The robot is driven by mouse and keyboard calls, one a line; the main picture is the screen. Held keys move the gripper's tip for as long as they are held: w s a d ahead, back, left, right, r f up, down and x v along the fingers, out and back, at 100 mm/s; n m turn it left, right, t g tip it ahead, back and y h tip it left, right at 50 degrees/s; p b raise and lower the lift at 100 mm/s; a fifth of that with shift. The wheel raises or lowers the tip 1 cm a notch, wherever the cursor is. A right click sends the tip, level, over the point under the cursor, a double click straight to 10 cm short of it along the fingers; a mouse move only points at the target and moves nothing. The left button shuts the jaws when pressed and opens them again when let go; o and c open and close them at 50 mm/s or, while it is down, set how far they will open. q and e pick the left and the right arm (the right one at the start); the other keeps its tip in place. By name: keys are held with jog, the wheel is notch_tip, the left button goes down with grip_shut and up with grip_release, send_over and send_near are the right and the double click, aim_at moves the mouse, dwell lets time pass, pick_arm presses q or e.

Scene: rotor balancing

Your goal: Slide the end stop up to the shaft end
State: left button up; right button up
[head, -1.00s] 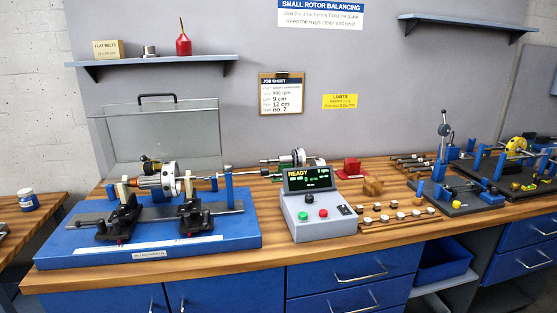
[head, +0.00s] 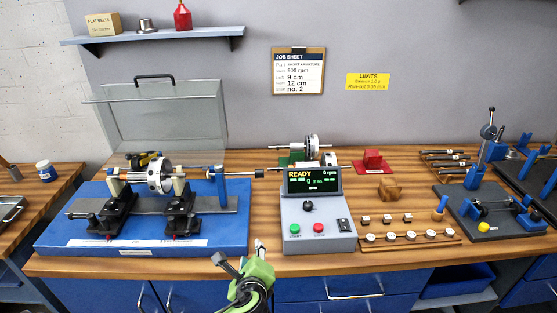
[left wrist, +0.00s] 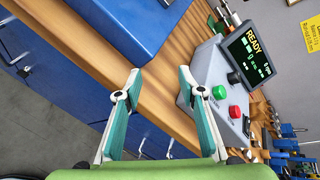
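The blue upright post (head: 222,193), which looks like the end stop, stands near the right end of the grey rail (head: 205,228) on the blue balancing stand (head: 70,232). A thin rod with a dark knob shows at its top. My left gripper (head: 241,254) is at the bench's front edge, below and right of the stand. In the left wrist view its fingers (left wrist: 159,74) are apart and empty. My right gripper is out of view.
The grey control box (head: 318,222) reading READY stands right of the stand. A clear hood (head: 170,115) is raised behind the rotor. A wooden rack of weights (head: 410,238) lies further right. Bare bench shows between stand and box.

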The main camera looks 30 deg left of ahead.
aim_at(259, 172)
pick_arm(q)
jog(key=w+a+r+m+t+y, duration=0.25)
jog(key=w+r+m+t, duration=0.25)
jog(key=w+r+m, duration=0.6)
jog(key=x, duration=0.3)
jog(key=p+x, duration=0.1)
jog(key=x, duration=0.3)
jog(key=a+p+x, duration=0.1)
jog(key=x, duration=0.2)
jog(key=shift+s+a+r, duration=0.1)
jog(key=shift+s+r, duration=0.05)
jog(key=shift+r, duration=0.25)
jog(key=shift+p+x, duration=0.3)
jog(key=shift+x, duration=0.7)
jog(key=shift+s, duration=0.1)
grip_shut()
